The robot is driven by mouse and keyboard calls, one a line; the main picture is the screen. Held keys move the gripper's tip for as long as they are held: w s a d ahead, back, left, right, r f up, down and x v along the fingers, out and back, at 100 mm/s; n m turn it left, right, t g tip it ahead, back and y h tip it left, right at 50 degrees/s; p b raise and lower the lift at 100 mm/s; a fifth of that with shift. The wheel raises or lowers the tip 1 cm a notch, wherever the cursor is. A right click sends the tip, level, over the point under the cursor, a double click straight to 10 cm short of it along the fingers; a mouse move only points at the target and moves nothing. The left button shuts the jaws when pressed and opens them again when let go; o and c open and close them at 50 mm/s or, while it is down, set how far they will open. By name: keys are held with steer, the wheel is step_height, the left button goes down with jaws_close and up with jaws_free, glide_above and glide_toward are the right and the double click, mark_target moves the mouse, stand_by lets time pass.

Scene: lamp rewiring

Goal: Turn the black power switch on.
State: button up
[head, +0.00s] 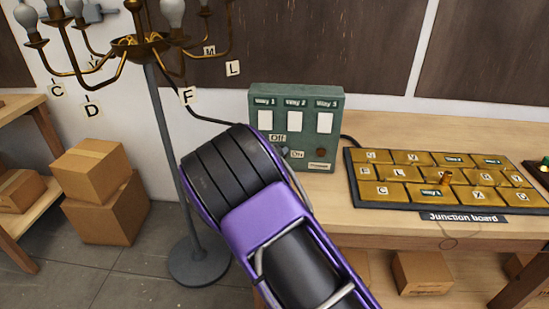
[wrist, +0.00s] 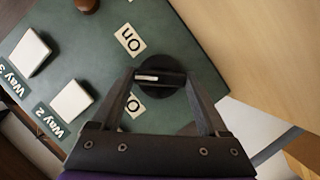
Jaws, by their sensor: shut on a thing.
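The green switch box (head: 310,139) stands on the workbench with "Off" (head: 278,139) and "On" (head: 297,154) labels. In the wrist view, the black power switch (wrist: 158,88) is a round knob with a raised bar and a white mark towards the bar's left end. My gripper (wrist: 158,76) is shut on the switch, one finger at each end of the bar. The white mark lies between the "On" label (wrist: 130,39) and the partly hidden "Off" label (wrist: 135,103). In the head view, my arm covers most of the switch.
The junction board (head: 372,202) with brass tiles lies on the workbench (head: 400,138) to the right of the box. A chandelier-style lamp (head: 170,140) with bulbs and letter tags stands at left. Cardboard boxes (head: 105,190) are stacked on the floor behind it.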

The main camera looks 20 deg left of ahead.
steer(key=shift+d+m+g+y+b, duration=0.15)
steer(key=shift+m+g+y+b, duration=0.3)
steer(key=shift+m, duration=0.65)
steer(key=shift+f+m+y+b, duration=0.1)
steer(key=shift+m+y+b, duration=0.55)
steer(key=shift+m+b, duration=0.35)
steer(key=shift+d+m+g+y+b, duration=0.1)
steer(key=shift+m+g+y+b, duration=0.35)
steer(key=shift+b, duration=0.8)
steer(key=shift+m+y+b, duration=0.35)
steer(key=shift+m+b, duration=0.4)
steer(key=shift+b, duration=0.25)
steer(key=o, duration=1.2)
steer(key=shift+o, duration=0.2)
steer(key=shift+r, duration=0.2)
